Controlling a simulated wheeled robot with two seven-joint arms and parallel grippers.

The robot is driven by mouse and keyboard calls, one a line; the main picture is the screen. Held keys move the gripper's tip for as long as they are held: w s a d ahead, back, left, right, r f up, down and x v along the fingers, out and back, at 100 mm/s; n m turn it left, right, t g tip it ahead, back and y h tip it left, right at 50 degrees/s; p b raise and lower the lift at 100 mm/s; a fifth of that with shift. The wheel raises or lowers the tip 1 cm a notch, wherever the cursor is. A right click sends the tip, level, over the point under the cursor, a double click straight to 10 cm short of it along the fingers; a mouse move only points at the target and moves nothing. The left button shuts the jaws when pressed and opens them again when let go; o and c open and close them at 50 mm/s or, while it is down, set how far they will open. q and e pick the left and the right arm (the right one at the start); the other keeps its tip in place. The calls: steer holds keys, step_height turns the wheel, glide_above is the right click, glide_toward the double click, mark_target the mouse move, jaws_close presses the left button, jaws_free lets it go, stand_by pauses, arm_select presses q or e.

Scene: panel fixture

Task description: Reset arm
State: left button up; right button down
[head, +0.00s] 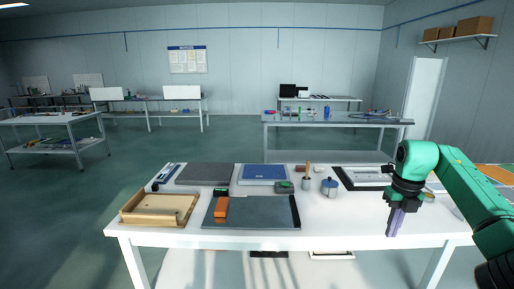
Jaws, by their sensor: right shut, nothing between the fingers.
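My right arm comes in from the right edge, green with dark joints. Its gripper (395,221) points down over the right front part of the white table (345,232). Its purple-grey fingers are together with nothing between them. Whether the tips touch the table is hard to tell. My left gripper is not in view.
On the table are a wooden tray (128,217), a dark panel (262,222) with an orange block (221,208), a blue panel (264,173), a grey panel (205,171), a small pot (329,187) and a black-framed panel (352,181). The front right centre is clear.

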steer(key=w+a+f+m+t+y, duration=0.25)
steer(key=a+f+y, duration=0.25)
steer(key=a+f, duration=0.5)
steer(key=w+a+f+m+t+y, duration=0.15)
steer(key=w+a+f+y, duration=0.3)
steer(key=a+f, duration=0.55)
step_height(320, 180, down, 8)
steer(key=s+a+m+t, duration=0.1)
steer(key=s+m+t, duration=0.1)
steer(key=m+t, duration=0.45)
steer(key=s+d+f+m+g+h, duration=0.1)
steer(key=s+d+f+m+h, duration=0.35)
steer(key=s+f+m, duration=0.5)
steer(key=s+d+f+m+g+h, duration=0.25)
steer(key=s+d+f+m, duration=0.3)
steer(key=s+f, duration=0.65)
steer(key=s+f+m+g+h, duration=0.1)
steer(key=s+f+m+g, duration=0.2)
steer(key=s, duration=1.1)
steer(key=s+d+f+m+g+h, duration=0.1)
steer(key=s+f+m+g, duration=0.2)
steer(key=s+f, duration=0.4)
steer(key=s+m, duration=0.1)
steer(key=s, duration=0.6)
steer(key=shift+s+f, duration=0.15)
steer(key=shift+f, duration=0.2)
